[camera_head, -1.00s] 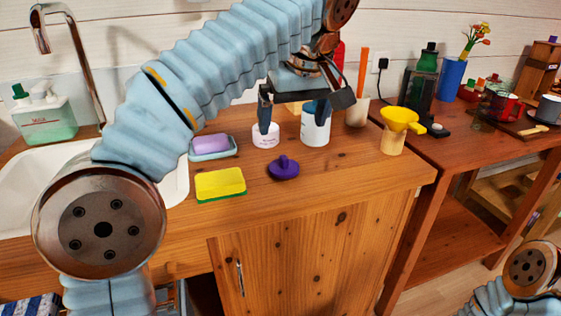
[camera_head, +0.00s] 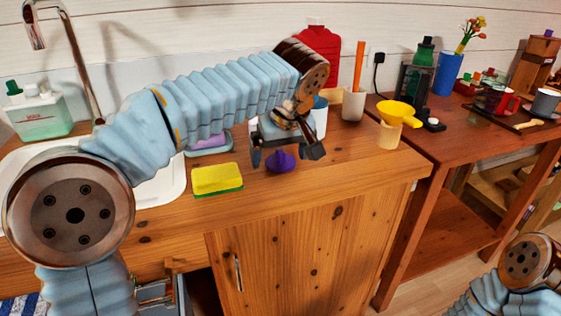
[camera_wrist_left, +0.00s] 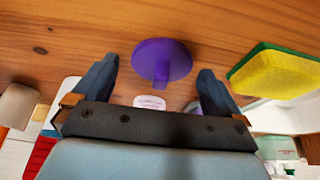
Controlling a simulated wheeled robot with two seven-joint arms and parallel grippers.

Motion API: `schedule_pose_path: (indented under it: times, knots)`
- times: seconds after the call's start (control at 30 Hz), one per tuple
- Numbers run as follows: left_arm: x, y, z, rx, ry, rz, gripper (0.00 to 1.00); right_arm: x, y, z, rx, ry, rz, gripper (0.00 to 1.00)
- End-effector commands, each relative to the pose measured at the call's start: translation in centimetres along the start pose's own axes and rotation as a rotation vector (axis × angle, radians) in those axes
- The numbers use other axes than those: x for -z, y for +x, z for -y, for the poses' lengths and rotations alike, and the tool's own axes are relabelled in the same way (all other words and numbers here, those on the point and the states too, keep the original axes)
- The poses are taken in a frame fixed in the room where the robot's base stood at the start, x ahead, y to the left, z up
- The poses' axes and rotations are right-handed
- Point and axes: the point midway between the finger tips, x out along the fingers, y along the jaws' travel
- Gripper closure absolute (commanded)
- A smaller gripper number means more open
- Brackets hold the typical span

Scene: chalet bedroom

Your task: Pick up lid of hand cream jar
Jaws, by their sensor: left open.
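The purple lid (camera_head: 281,163), a round disc with a knob, lies on the wooden counter (camera_head: 330,178) with its knob up. In the left wrist view the lid (camera_wrist_left: 168,53) shows between my fingers, its knob pointing toward the gripper. My left gripper (camera_head: 286,155) is open, its two fingers either side of the lid and apart from it; it also shows in the left wrist view (camera_wrist_left: 158,72). The small white jar (camera_wrist_left: 150,102) is partly hidden behind the gripper's body in the left wrist view and covered by my arm in the head view. My right gripper is out of view.
A yellow-green sponge (camera_head: 217,179) lies left of the lid, and a soap dish (camera_head: 213,146) sits behind it. A larger white container (camera_head: 319,118) and a beige cup (camera_head: 353,104) stand close behind the gripper. The counter's front right is clear.

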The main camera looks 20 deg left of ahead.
Motion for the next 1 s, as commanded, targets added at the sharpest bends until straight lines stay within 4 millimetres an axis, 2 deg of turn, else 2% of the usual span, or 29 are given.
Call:
schedule_pose_path:
  times: [0.07,0.43,0.83,0.93,1.0]
  knots:
    - [0.0,0.0,0.0,0.0,0.0,0.0,0.04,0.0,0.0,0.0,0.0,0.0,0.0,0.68]
    - [0.0,0.0,0.0,0.0,0.001,0.0,0.6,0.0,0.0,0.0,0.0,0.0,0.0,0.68]
    - [0.3,-0.7,-0.1,-0.002,0.0,-0.002,0.6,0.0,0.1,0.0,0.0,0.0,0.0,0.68]
    - [0.9,-2.0,-0.1,-0.003,-0.002,-0.002,0.6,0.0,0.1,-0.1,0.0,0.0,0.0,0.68]
    - [1.1,-3.7,-0.1,-0.005,0.001,-0.002,0.6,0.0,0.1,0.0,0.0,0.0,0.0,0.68]
